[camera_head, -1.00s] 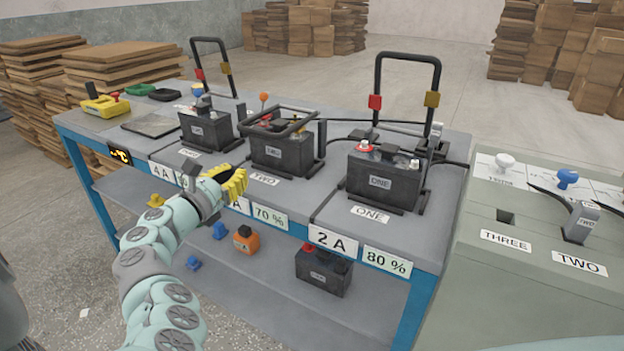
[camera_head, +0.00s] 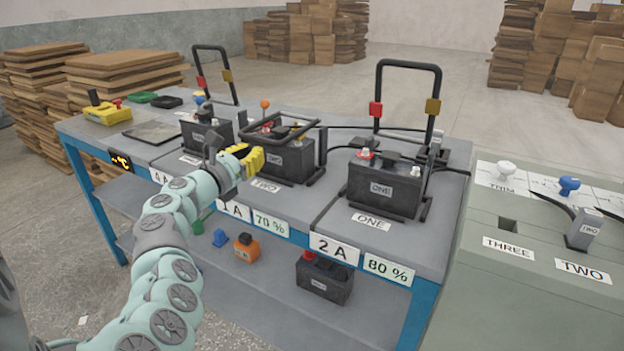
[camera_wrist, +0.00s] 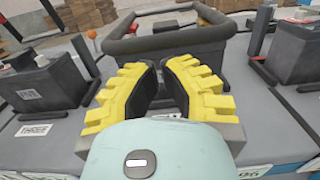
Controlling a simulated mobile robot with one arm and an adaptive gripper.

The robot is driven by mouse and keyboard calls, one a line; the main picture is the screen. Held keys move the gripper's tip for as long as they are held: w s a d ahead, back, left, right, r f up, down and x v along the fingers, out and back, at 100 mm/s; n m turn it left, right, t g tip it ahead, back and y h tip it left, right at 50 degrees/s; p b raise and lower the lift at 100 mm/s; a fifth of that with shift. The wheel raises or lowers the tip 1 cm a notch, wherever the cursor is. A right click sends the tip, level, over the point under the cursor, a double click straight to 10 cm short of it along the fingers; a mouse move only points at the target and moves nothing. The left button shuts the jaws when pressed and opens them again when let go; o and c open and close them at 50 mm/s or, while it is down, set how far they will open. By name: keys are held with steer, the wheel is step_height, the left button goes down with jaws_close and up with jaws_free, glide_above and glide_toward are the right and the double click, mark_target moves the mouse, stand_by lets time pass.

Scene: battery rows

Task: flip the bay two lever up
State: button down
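Bay two's lever appears to be the black U-shaped bar (camera_head: 283,123), which lies folded down over the black battery labelled TWO (camera_head: 284,161). In the wrist view the bar (camera_wrist: 172,44) spans just beyond my fingertips. An orange ball knob (camera_head: 265,104) stands on a thin stem behind it and also shows in the wrist view (camera_wrist: 91,34). My gripper (camera_head: 256,160), with yellow ribbed fingers, is at the front left of battery two. In the wrist view its fingers (camera_wrist: 161,72) are apart with nothing held between them. They look apart from the bar.
Upright black bars stand at bay one (camera_head: 408,64) and bay three (camera_head: 210,50). Battery ONE (camera_head: 384,188) is to the right, and another battery (camera_head: 205,134) to the left. A grey-green cabinet (camera_head: 480,270) stands at far right.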

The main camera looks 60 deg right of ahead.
steer(key=shift+r, duration=0.1)
steer(key=r+p, duration=0.1)
steer(key=p, duration=0.2)
steer(key=shift+a+y, duration=0.1)
steer(key=shift+y, duration=0.2)
